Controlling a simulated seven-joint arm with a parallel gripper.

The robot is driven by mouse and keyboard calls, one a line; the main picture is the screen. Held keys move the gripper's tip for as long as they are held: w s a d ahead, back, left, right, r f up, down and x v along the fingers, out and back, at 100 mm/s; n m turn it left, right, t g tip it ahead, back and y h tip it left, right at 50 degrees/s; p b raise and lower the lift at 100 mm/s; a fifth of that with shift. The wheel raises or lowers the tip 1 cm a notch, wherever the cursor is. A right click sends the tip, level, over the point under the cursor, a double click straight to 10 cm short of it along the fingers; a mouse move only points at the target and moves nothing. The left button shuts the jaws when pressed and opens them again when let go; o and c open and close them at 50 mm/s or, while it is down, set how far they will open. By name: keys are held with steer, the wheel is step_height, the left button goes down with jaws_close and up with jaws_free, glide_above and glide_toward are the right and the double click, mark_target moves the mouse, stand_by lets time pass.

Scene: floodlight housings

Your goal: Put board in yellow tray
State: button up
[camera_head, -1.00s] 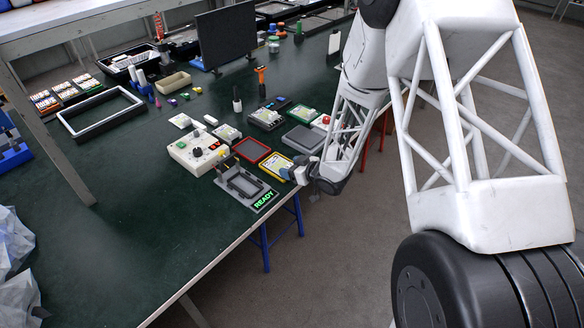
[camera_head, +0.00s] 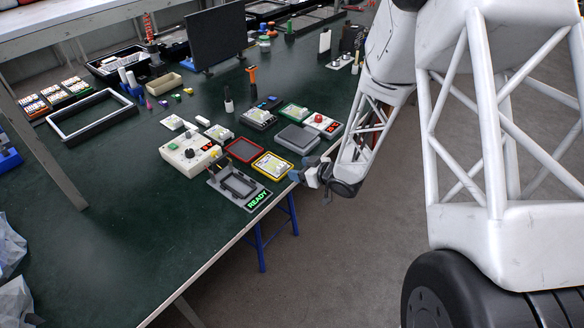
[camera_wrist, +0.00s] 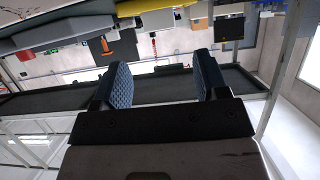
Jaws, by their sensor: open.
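The yellow tray (camera_head: 289,168) lies near the table's front edge, right of the fixture with the green READY sign (camera_head: 257,199). A pale flat panel (camera_head: 271,165) lies inside the tray; I cannot tell whether it is the board. Another flat panel (camera_head: 293,111) with a green border lies further back. My gripper (camera_head: 303,174) is at the table edge, just right of the yellow tray and apart from it. In the wrist view its two blue padded fingers (camera_wrist: 162,72) are spread with nothing between them. A yellow edge (camera_wrist: 170,9) shows at the top there.
A red-rimmed tray (camera_head: 242,150) and a control box (camera_head: 186,155) stand left of the yellow tray. A grey box (camera_head: 297,138) and a box with a red button (camera_head: 323,124) stand behind it. The left front of the table is clear.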

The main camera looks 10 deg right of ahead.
steer(key=shift+v, duration=2.3)
steer(key=s+d+r+m+h, duration=0.2)
steer(key=d+r+h, duration=0.1)
steer(key=r, duration=0.3)
steer(key=s+d+r+m+h, duration=0.2)
steer(key=s+r+h, duration=0.15)
steer(key=r, duration=0.25)
steer(key=s+d+r+m+h, duration=0.1)
steer(key=d+r+h, duration=0.25)
steer(key=r, duration=0.35)
steer(key=s+a+r+m+g, duration=0.2)
steer(key=s+r, duration=0.3)
steer(key=s, duration=0.8)
steer(key=s+a+r+m+g, duration=0.2)
steer(key=s+r+g, duration=0.2)
steer(key=s, duration=0.9)
steer(key=shift+s+a+r+g, duration=0.25)
steer(key=shift+r+g, duration=0.15)
steer(key=shift+g, duration=0.1)
